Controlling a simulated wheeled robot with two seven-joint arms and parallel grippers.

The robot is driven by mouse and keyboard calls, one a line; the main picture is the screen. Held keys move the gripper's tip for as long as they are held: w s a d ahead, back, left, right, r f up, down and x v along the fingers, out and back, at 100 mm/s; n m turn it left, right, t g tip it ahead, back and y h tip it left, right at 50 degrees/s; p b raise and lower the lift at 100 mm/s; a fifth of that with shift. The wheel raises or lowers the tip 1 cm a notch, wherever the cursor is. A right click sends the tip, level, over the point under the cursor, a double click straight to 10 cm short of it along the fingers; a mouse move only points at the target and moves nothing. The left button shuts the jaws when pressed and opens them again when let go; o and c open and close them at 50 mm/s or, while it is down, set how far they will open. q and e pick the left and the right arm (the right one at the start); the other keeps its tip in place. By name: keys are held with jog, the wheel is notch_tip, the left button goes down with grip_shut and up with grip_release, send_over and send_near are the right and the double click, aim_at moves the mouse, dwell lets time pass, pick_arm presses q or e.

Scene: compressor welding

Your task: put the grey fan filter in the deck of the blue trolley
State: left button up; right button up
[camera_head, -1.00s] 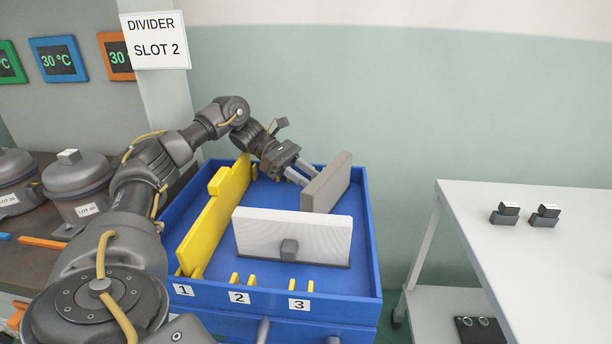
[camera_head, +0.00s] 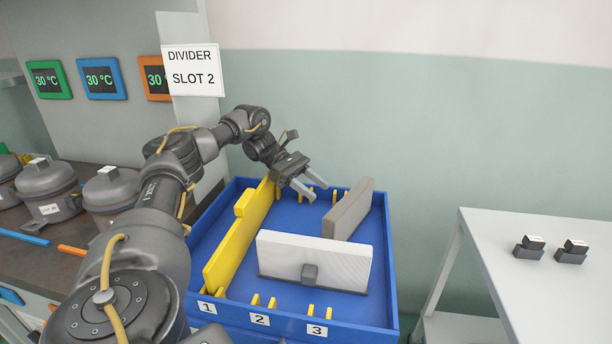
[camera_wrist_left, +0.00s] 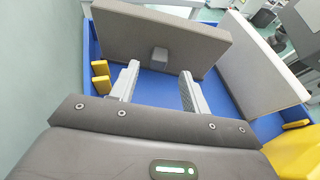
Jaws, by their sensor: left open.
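The grey fan filter (camera_head: 350,208) stands on edge, at an angle, in the back right of the blue trolley's deck (camera_head: 345,313). Its face with a small block-shaped grip shows in the left wrist view (camera_wrist_left: 190,42). My left gripper (camera_head: 318,191) is open and empty, a little to the left of the filter and apart from it. In the left wrist view its fingers (camera_wrist_left: 160,72) point toward the filter, with the grip beyond and between them. The filter's lower edge is partly hidden behind a white panel in the head view. My right gripper is not in view.
The white panel (camera_head: 314,255) stands in front of the filter. A yellow divider (camera_head: 240,235) stands along the deck's left side by label 1. Yellow slot posts (camera_head: 263,301) line the front edge. A white table (camera_head: 540,238) is at right, a bench with compressors (camera_head: 48,190) at left.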

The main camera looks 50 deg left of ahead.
pick_arm(q)
jog(key=shift+a+r, duration=0.15)
jog(key=shift+v, duration=1.05)
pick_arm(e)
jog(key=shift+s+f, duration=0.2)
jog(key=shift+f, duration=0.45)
